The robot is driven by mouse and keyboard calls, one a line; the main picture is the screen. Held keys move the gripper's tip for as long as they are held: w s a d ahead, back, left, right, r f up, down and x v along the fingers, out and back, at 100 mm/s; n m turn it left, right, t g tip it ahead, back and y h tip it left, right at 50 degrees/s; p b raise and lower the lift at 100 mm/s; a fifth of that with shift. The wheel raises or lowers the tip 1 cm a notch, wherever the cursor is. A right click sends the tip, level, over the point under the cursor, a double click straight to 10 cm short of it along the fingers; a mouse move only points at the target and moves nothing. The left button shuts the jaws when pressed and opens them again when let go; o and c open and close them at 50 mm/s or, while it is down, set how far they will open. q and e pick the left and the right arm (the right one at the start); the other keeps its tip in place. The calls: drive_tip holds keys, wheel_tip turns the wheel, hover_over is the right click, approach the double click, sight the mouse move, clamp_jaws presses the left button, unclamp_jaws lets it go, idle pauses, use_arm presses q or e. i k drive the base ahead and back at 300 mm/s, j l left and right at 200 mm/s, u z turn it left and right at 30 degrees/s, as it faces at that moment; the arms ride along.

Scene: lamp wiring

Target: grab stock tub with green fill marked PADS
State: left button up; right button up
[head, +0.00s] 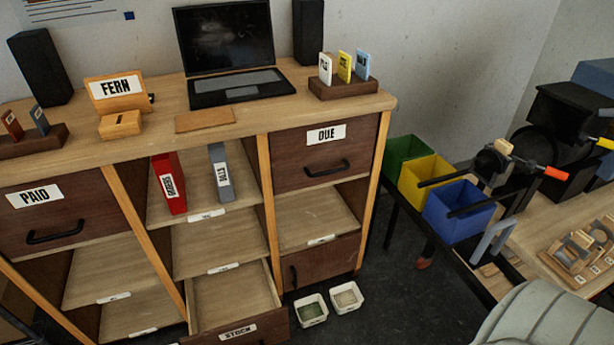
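A small white tub with green fill (311,310) sits upright at the lower middle of the head view, apparently on the dark floor just right of the pulled-out drawer marked STOCK (238,333). Any writing on the tub is too small to read. A second white tub with pale beige fill (346,297) stands close to its right and slightly farther back. Neither of my grippers shows in the head view.
A wooden cabinet (215,243) with drawers marked PAID (35,196) and DUE (326,134) stands behind the tubs. Right are a dark-framed bench with green (402,150), yellow (425,180) and blue (458,209) bins. Dark floor (400,300) lies open right of the tubs.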

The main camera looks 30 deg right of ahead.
sight(312, 310)
drive_tip(key=z, duration=1.1)
drive_tip(key=i+j, duration=0.2)
drive_tip(key=i, duration=0.25)
